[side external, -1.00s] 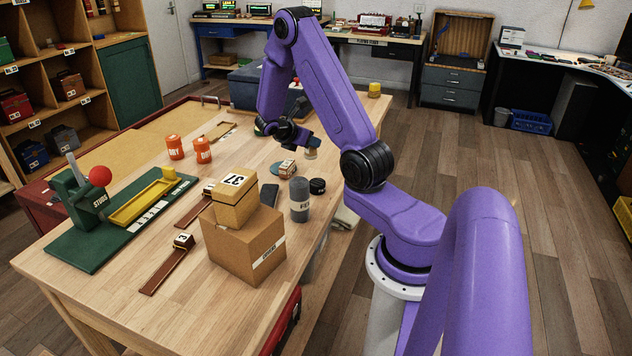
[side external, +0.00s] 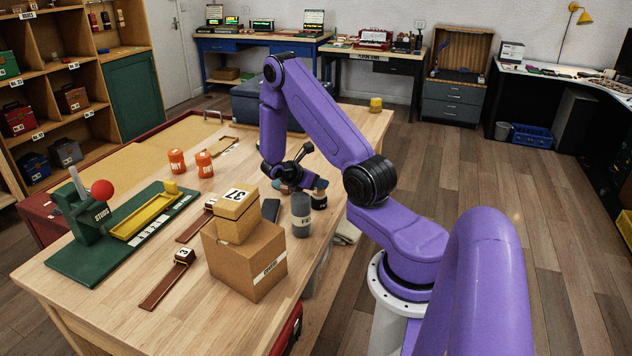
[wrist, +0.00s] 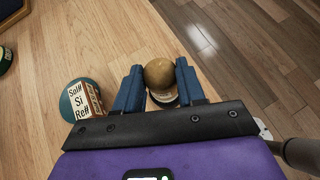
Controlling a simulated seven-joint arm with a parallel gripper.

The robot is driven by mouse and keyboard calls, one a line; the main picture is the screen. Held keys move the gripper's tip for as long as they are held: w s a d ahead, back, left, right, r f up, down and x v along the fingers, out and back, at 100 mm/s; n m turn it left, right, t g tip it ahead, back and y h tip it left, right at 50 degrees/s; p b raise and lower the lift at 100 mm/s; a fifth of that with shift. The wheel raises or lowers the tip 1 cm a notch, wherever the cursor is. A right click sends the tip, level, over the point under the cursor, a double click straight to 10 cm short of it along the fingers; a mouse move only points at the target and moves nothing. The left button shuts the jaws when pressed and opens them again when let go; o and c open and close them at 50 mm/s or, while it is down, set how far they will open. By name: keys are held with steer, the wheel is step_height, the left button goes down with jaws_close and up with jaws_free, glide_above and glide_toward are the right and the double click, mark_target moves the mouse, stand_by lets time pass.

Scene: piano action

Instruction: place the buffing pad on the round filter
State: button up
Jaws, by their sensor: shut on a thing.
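My gripper (wrist: 158,66) is shut on a tan, round-topped thing, which I take to be the buffing pad (wrist: 159,74). The pad sits between the two blue fingers. In the side view my gripper (side external: 313,186) is low over the table's right edge. A dark round piece with a pale label, seemingly the round filter (side external: 319,203), shows right below the fingers. In the wrist view the label and dark rim show just under the pad. The pad is mostly hidden in the side view, and I cannot tell whether it touches the filter.
A green disc with a printed box (wrist: 84,101) lies left of the fingers. A grey labelled cylinder (side external: 301,215) stands close in front of my gripper. Stacked cardboard boxes (side external: 245,258) stand nearer the camera. The table's edge is just right of the gripper.

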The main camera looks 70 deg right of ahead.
steer(key=shift+f, duration=0.1)
steer(key=o, duration=1.1)
steer(key=shift+f, duration=0.1)
steer(key=shift+w+a+r, duration=0.1)
steer(key=shift+a+r, duration=0.05)
steer(key=shift+r, duration=0.15)
steer(key=v, duration=1.1)
steer(key=shift+w+a+r, duration=0.1)
steer(key=shift+a+r, duration=0.1)
